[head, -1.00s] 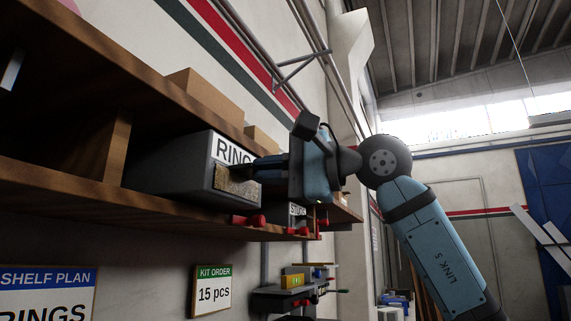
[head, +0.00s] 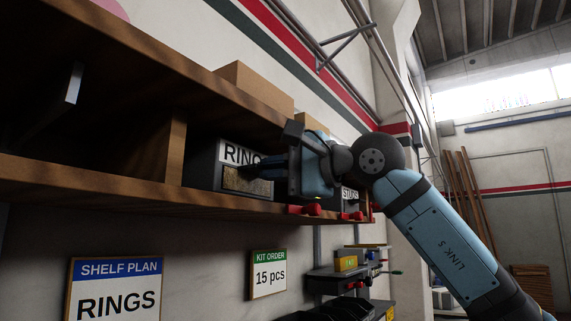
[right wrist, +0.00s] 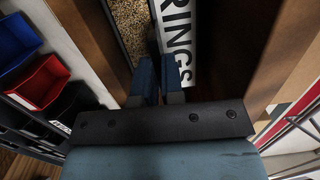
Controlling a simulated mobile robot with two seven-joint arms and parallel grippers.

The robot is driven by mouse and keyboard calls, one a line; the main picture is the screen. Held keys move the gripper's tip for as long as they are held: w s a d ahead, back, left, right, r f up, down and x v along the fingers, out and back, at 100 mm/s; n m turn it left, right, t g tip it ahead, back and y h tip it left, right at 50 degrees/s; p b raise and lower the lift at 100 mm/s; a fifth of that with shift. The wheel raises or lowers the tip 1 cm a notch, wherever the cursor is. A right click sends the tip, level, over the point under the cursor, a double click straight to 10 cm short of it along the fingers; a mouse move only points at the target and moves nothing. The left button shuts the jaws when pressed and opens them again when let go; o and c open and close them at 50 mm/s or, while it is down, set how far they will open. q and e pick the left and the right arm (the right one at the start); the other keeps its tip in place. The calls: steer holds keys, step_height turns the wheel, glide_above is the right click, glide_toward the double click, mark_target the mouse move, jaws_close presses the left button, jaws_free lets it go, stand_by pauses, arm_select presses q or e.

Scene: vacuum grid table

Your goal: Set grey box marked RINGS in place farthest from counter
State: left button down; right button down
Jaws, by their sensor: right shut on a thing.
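The grey box marked RINGS (head: 203,165) stands on the wooden shelf (head: 120,195) in the head view, just right of an upright divider (head: 174,150). Its front has a white label and a speckled brown panel. My right gripper (head: 262,168) is shut at the box's front, holding it there; the fingers hide part of the label. In the right wrist view the two fingers (right wrist: 160,72) are close together at the front, between the speckled panel (right wrist: 130,28) and the RINGS label (right wrist: 178,40). My left gripper is not in view.
A box marked STUDS (head: 350,194) stands farther right on the shelf. Red fittings (head: 305,210) line the shelf's front edge. Cardboard boxes (head: 255,86) sit on top. The compartment left of the divider (head: 105,130) looks mostly empty and dark. A SHELF PLAN sign (head: 117,290) hangs below.

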steer(key=shift+f, duration=0.1)
stand_by(0.3)
steer(key=c, duration=1.2)
jaws_free()
steer(key=shift+a, duration=0.1)
steer(key=shift+o, duration=0.2)
steer(key=shift+f+b, duration=0.15)
steer(key=shift+b, duration=0.15)
steer(key=shift+s+d, duration=0.15)
steer(key=shift+d, duration=0.2)
steer(key=b+v, duration=0.4)
steer(key=v, duration=0.9)
